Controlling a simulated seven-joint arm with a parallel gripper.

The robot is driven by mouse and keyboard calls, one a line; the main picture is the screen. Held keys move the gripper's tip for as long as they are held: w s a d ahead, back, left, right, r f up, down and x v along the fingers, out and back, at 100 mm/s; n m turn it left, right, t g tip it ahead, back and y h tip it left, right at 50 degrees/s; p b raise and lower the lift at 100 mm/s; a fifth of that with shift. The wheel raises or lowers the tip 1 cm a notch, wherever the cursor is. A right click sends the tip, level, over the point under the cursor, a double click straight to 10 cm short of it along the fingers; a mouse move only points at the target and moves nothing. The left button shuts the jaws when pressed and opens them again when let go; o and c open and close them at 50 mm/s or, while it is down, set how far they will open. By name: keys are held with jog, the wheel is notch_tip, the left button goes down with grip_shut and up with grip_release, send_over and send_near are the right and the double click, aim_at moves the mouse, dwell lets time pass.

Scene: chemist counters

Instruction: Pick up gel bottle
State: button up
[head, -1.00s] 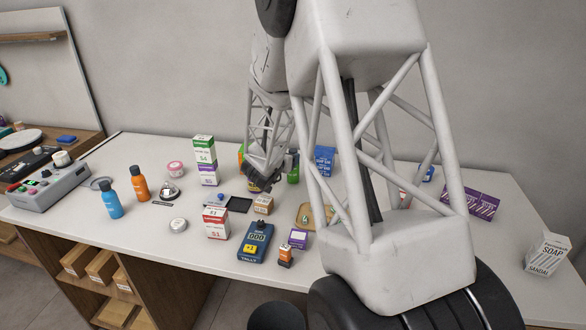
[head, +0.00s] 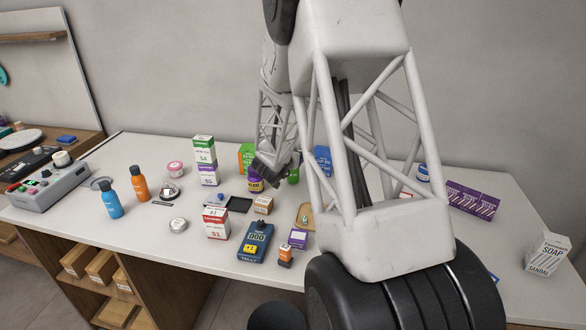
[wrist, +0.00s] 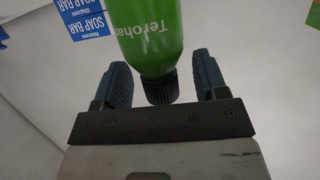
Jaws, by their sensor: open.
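The gel bottle appears to be the green bottle with white lettering and a black cap (wrist: 152,38) in the wrist view. Its cap end shows between the two finger pads, with a gap on each side. In the head view a small part of the green bottle (head: 293,176) shows just right of my gripper, the rest hidden behind my arm. My gripper (wrist: 161,66) is open and holds nothing; in the head view (head: 277,180) it is low over the back of the counter.
A purple jar (head: 255,184) stands close left of my gripper, with a green box (head: 246,154) behind it. Blue soap boxes (head: 323,158) stand to the right.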

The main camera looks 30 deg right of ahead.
dwell(0.4)
grip_shut()
jog(key=shift+r, duration=0.2)
jog(key=shift+r, duration=0.5)
jog(key=shift+s+a+r, duration=0.1)
jog(key=shift+s+r, duration=0.1)
jog(key=shift+r, duration=0.4)
jog(key=shift+s+a+r, duration=0.1)
jog(key=shift+s+r, duration=0.05)
jog(key=shift+r, duration=0.45)
jog(key=s+a+r, duration=0.1)
jog(key=s+a, duration=0.5)
jog(key=s, duration=0.7)
jog(key=shift+s+a+r, duration=0.15)
jog(key=shift+s+a, duration=0.05)
jog(key=shift+s, duration=0.2)
